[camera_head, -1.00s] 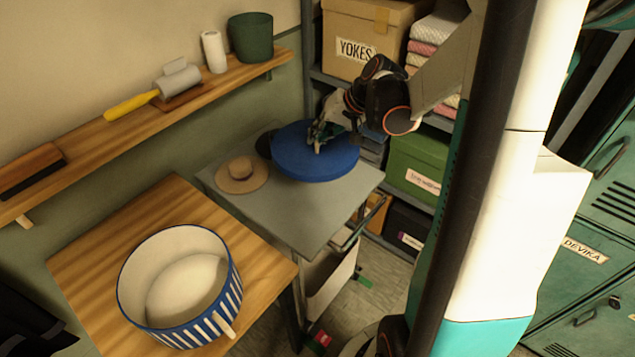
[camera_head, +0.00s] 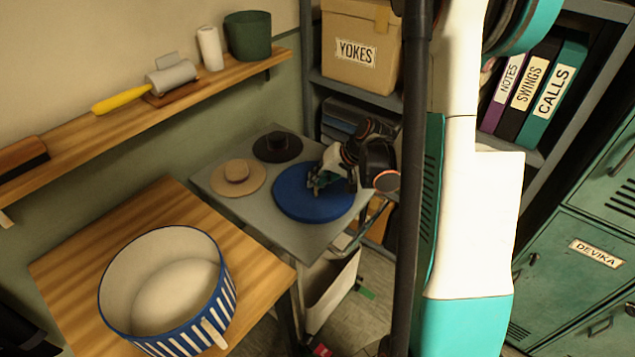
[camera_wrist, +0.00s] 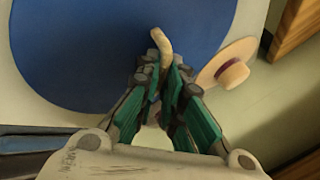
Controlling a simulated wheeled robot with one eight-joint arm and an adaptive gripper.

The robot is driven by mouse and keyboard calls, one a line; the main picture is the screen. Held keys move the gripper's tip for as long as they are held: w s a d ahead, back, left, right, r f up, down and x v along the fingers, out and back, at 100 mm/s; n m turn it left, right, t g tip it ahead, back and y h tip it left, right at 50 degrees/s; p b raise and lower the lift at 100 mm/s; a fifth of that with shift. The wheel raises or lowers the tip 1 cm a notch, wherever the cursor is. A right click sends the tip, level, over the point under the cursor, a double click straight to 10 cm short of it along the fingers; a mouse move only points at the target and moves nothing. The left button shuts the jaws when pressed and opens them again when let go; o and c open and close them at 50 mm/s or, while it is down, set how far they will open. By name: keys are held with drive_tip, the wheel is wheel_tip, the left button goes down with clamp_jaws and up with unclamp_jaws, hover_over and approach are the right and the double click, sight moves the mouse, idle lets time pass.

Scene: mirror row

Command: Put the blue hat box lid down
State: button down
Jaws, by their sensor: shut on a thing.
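The blue hat box lid (camera_head: 308,196) is a flat round disc at the right of the grey table, low over or on its top; I cannot tell if it touches. My gripper (camera_head: 318,182) is above the lid. In the wrist view my gripper (camera_wrist: 168,75) is shut on the lid's pale tab-like handle (camera_wrist: 161,46), with the blue lid (camera_wrist: 90,45) filling the left. The open hat box (camera_head: 166,290), blue and white striped with a cream inside, stands on the wooden table at lower left.
A tan hat (camera_head: 238,178) and a black hat (camera_head: 278,146) lie on the grey table (camera_head: 225,207) beside the lid. A wall shelf (camera_head: 110,125) runs at left. Shelving with a "YOKES" box (camera_head: 358,55) stands behind. Green lockers (camera_head: 570,270) are at right.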

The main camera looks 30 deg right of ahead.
drive_tip(key=shift+f, duration=0.25)
drive_tip(key=c, duration=1.7)
unclamp_jaws()
drive_tip(key=shift+r, duration=0.15)
drive_tip(key=p+v, duration=0.4)
drive_tip(key=v, duration=0.8)
drive_tip(key=shift+w, duration=0.1)
